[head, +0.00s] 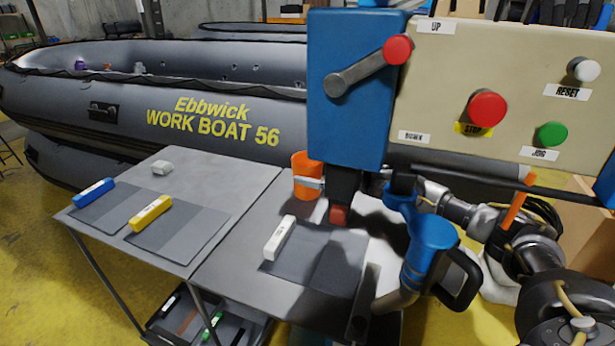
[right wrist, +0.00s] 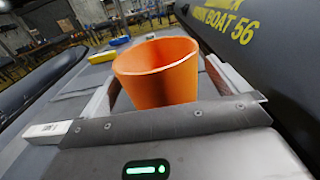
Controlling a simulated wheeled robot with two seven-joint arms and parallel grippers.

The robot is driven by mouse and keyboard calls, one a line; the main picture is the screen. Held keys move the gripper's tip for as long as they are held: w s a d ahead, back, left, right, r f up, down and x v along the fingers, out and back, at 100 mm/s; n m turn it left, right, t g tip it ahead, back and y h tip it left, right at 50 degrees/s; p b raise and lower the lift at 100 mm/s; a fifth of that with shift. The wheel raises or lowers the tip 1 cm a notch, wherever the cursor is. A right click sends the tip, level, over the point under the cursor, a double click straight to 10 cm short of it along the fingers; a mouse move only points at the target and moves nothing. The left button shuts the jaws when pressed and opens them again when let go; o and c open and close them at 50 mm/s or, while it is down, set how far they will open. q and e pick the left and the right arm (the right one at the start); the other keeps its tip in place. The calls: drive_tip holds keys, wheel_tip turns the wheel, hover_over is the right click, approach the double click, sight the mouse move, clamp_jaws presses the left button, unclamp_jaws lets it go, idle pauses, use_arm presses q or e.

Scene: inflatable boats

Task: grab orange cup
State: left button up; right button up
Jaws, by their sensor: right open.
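The orange cup (head: 304,163) stands upright on the grey table, beside the blue housing of a machine. In the right wrist view the cup (right wrist: 158,75) is large and lies between the two fingers of my right gripper (right wrist: 160,88). The fingers are spread apart, one on each side of the cup, and I cannot tell whether either touches it. In the head view a light finger of the right gripper (head: 309,182) shows across the cup, and the rest is hidden behind the machine. My left gripper is not in view.
The machine's blue housing (head: 346,95) and cream button panel (head: 500,85) stand in front of my right arm. Blue (head: 94,192), yellow (head: 150,213) and white (head: 280,237) pieces lie on dark mats. A grey inflatable boat (head: 150,85) is behind the tables.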

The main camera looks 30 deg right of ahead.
drive_tip(key=c, duration=1.1)
